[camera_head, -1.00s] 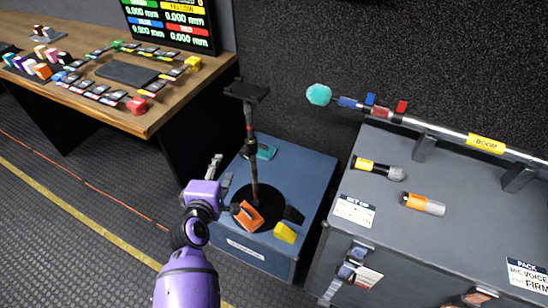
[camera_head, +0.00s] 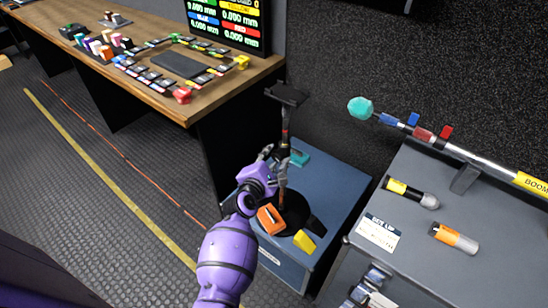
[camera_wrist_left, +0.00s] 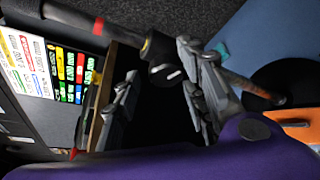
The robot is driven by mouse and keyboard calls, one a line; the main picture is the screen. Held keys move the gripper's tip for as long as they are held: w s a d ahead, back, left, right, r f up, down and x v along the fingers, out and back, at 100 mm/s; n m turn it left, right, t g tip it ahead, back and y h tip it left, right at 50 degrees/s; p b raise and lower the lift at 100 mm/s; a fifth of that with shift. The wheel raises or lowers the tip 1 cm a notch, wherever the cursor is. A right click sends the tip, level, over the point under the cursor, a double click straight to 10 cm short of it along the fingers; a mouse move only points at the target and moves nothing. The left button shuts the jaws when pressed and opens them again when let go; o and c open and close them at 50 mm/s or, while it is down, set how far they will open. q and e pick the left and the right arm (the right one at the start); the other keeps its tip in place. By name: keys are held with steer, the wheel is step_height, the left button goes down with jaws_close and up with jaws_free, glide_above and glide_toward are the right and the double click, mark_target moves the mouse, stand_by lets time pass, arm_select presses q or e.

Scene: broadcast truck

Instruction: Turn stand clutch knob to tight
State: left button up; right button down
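The stand (camera_head: 284,130) is a dark pole with a flat top plate and a round black base, upright on a blue case. In the left wrist view its pole (camera_wrist_left: 75,17) runs across the top and carries a black clutch knob (camera_wrist_left: 165,73) with a white mark. My left gripper (camera_head: 274,163) is beside the pole at mid height. In the wrist view its two fingers (camera_wrist_left: 160,84) are apart, with the knob showing between them near the tips; I cannot tell if either touches it. In the head view the gripper hides the knob. My right gripper is not in view.
The blue case (camera_head: 334,180) also bears an orange block (camera_head: 270,219), a yellow block (camera_head: 304,241) and a teal item (camera_head: 299,157). A grey case (camera_head: 420,220) with a boom pole (camera_head: 485,160) stands at right. A wooden desk (camera_head: 140,88) is at left.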

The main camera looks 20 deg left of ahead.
arm_select(q)
steer(key=shift+w, duration=0.2)
steer(key=shift+c, duration=0.3)
steer(key=shift+r, duration=0.1)
steer(key=c, duration=0.9)
